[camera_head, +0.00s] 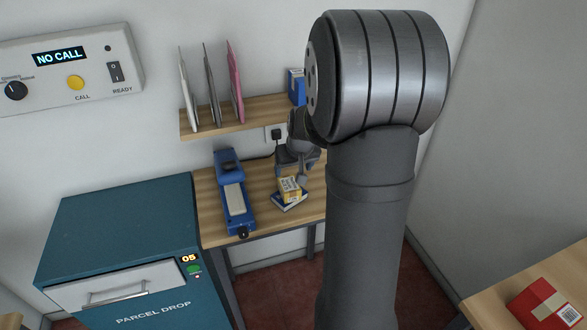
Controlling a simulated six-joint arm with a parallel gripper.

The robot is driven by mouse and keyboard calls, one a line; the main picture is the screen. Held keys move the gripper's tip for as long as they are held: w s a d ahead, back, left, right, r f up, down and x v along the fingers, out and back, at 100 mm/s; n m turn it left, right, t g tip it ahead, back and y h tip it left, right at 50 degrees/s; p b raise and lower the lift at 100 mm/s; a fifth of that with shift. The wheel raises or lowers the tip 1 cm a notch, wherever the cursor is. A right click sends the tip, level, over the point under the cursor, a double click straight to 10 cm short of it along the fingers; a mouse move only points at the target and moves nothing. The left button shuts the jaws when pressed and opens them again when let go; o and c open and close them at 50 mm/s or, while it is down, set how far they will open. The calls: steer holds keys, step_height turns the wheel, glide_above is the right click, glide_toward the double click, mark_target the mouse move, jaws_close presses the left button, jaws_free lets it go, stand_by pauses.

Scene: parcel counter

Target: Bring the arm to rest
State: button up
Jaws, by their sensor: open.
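My arm fills the middle right of the head view, a large grey link in front of the counter. Beyond it, my gripper (297,177) is small in the picture, pointing down over the wooden counter (263,223). It is open, with its fingers close to a small yellow box (289,189). I cannot tell whether they touch it. The yellow box sits on a flat blue and white item (290,202). My arm hides the counter's right part.
A blue device (235,196) lies left of the gripper. A shelf (205,128) above holds several upright envelopes and a blue box (296,86). A teal parcel drop (128,235) stands left, under a wall panel (68,66). A red parcel (545,303) lies on another table at lower right.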

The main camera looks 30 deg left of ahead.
mark_target(289, 184)
steer(key=x, duration=1.2)
steer(key=shift+r, duration=1.6)
